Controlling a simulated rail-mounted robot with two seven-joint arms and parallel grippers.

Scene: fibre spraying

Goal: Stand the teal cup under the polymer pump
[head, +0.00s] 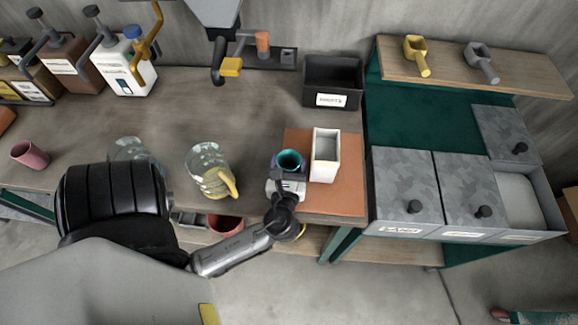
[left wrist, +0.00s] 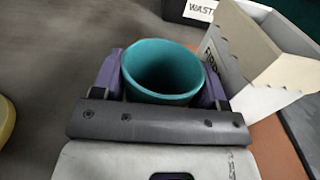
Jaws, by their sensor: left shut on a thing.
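The teal cup (head: 290,160) is at the orange mat's left side, close to a white open box (head: 325,155). My left gripper (head: 288,178) is shut on it. In the left wrist view, the cup (left wrist: 165,68) sits between the purple fingers of the gripper (left wrist: 162,85), with its open mouth showing. I cannot tell whether its base touches the mat. Pump-topped containers stand at the back left: a white one (head: 125,68), a brown one (head: 75,65) and others. Their labels are too small to read, so I cannot tell which is the polymer pump. My right gripper is not in view.
A glass jug with a yellow handle (head: 209,172), another clear vessel (head: 130,149) and a pink cup (head: 30,154) stand on the bench. A black bin (head: 333,82) is behind the orange mat (head: 348,190). The bench's middle back is fairly clear.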

